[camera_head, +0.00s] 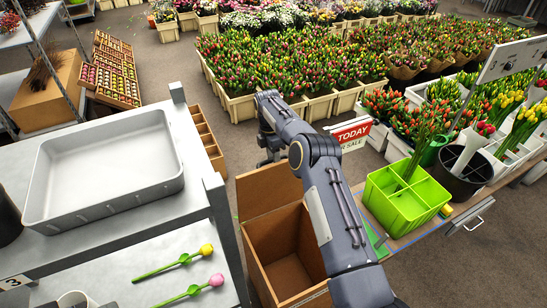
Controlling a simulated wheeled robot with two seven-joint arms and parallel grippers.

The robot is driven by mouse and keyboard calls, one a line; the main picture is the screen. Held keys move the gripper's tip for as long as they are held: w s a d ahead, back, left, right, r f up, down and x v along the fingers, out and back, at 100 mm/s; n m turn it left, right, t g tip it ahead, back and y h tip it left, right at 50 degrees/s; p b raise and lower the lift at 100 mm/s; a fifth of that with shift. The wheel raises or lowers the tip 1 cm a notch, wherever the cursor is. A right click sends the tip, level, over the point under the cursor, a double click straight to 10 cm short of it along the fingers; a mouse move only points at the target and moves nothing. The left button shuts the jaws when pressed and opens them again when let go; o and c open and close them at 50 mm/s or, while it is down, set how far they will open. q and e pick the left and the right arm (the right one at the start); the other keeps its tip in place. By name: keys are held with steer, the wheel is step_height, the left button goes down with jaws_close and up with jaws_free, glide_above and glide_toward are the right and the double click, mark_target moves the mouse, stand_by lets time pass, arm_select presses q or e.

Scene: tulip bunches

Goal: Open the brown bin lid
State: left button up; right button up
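The brown bin (253,258) stands on the floor in the middle of the view, between the grey table and the bench. Its inside shows from above. Its lid (262,190) is raised and leans up at the bin's far side. My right arm comes in from the bottom and crosses over the bin's right part, hiding some of it and of the lid. My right gripper (270,155) is just beyond the lid's top edge, small and dark. I cannot tell whether its fingers touch the lid or are open. My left gripper is out of view.
The grey table (150,262) on the left holds a large grey tray (105,170), a yellow tulip (206,249) and a pink tulip (216,280). A green divided box (405,200) and a black bucket (465,175) stand at right. A red sale sign (352,133) is near my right arm.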

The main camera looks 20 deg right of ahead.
steer(key=shift+w+r, duration=0.15)
steer(key=shift+r, duration=0.3)
steer(key=p+v, duration=0.7)
steer(key=p, duration=0.1)
steer(key=shift+p, duration=0.4)
